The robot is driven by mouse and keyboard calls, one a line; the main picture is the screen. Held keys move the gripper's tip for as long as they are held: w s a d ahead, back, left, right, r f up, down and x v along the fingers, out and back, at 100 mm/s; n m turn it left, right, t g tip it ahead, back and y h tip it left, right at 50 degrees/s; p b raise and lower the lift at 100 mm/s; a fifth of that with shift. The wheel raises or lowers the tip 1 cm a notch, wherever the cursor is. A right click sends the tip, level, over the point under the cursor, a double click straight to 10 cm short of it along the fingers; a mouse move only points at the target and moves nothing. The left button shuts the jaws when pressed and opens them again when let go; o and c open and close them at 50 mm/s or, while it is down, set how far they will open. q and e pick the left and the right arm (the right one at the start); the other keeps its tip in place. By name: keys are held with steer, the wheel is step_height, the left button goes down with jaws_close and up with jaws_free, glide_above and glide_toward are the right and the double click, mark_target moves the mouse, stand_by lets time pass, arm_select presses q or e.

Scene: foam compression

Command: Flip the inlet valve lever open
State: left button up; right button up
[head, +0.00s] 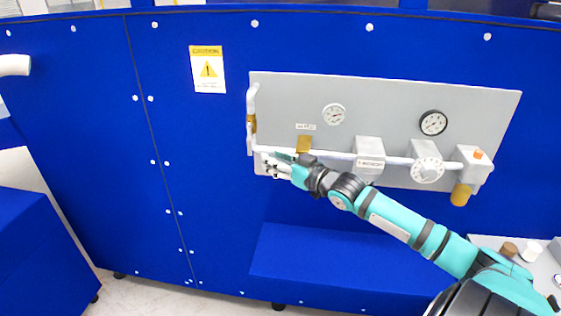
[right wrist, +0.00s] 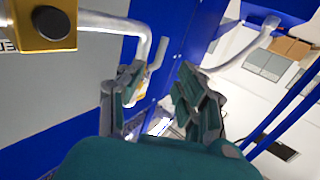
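The grey valve panel (head: 385,100) is on the blue machine front. A pale pipe (head: 336,155) runs along it and turns up at the left end, where a brass valve body (head: 252,123) sits. A slim pale bar beside that body may be the lever; I cannot tell surely. A second brass block (head: 304,144) sits under a small label; a brass block with a dark round knob (right wrist: 48,22) shows in the right wrist view. My right gripper (head: 272,164) is at the panel's lower left, just below the pipe bend. Its fingers (right wrist: 158,82) are apart with nothing clearly between them. My left gripper is out of view.
Two gauges (head: 334,114) (head: 433,123), grey boxes (head: 369,158) and a round dial (head: 427,170) are on the panel. A blue ledge (head: 330,262) juts out below. A warning sign (head: 208,69) is at left. A pale table (head: 543,268) stands at right.

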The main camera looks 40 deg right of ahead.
steer(key=shift+s, duration=0.8)
